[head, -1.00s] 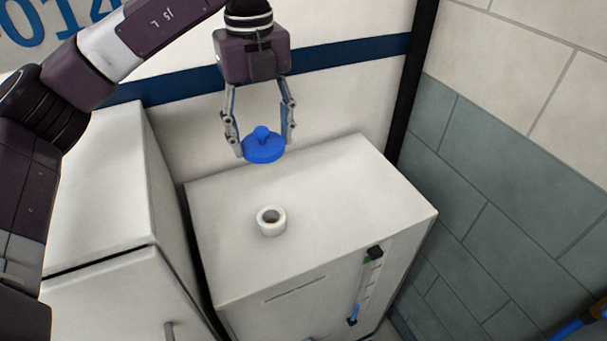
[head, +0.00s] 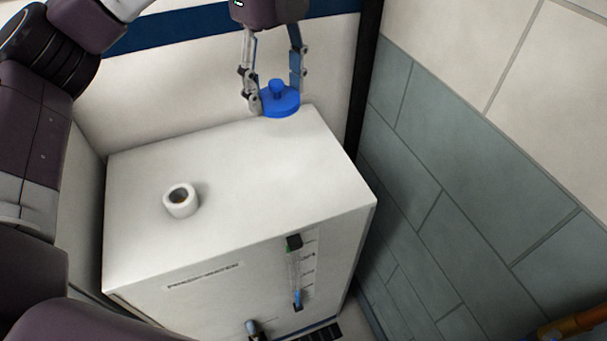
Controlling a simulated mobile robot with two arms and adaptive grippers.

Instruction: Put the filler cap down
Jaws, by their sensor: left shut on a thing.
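The blue filler cap (head: 281,102), a round disc with a knob on top, is in my left gripper (head: 278,101) at the back right of the white tank's top. My left gripper points down and is shut on the cap. The cap is upright, at or just above the tank top; I cannot tell whether it touches. The white tank (head: 240,170) has an open round filler neck (head: 181,201) on the left part of its top, apart from the cap. My right gripper is not in view.
The tank's front has a level gauge (head: 295,272) and a small tap (head: 254,328). A grey and cream tiled wall (head: 470,170) stands close on the right, and a white wall with a blue stripe (head: 180,30) behind. The middle of the tank top is clear.

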